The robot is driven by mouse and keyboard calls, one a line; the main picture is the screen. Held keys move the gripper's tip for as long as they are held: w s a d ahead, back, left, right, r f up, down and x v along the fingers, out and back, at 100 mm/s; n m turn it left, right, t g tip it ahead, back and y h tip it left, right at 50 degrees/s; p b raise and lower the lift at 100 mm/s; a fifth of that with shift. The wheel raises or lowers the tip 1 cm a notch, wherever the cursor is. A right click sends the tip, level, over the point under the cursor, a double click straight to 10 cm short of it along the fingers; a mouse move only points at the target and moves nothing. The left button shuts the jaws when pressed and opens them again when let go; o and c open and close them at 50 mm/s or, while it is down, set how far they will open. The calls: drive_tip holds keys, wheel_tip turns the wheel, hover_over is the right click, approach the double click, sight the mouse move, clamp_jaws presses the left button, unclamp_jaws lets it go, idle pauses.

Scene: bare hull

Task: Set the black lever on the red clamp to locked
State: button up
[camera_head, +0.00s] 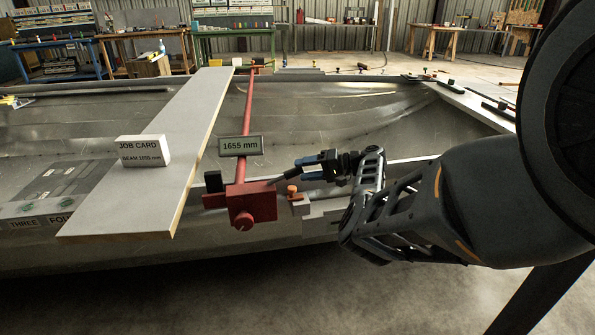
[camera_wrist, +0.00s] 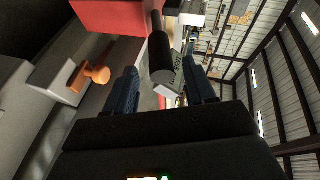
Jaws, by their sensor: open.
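The red clamp (camera_head: 252,203) sits at the near edge of the hull, with its long red bar running away from me. Its red body (camera_wrist: 108,14) shows at the top of the wrist view. The black lever (camera_head: 284,173) sticks out from the clamp's right side towards my gripper (camera_head: 309,166). In the wrist view the lever's thick black grip (camera_wrist: 160,58) lies in line with the gap between my two blue fingers (camera_wrist: 160,76). The fingers are apart, with space on both sides of the grip. I cannot tell how far the grip reaches between them.
A sign reading 1655 mm (camera_head: 241,145) stands above the clamp. An orange knob (camera_wrist: 96,74) on a grey block is close to the left of my fingers. A pale plank (camera_head: 195,130) with a job card (camera_head: 145,151) lies left of the clamp. Workbenches stand far behind.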

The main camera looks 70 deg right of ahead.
drive_tip(key=v, duration=0.4)
drive_tip(key=shift+s, duration=0.1)
idle(0.5)
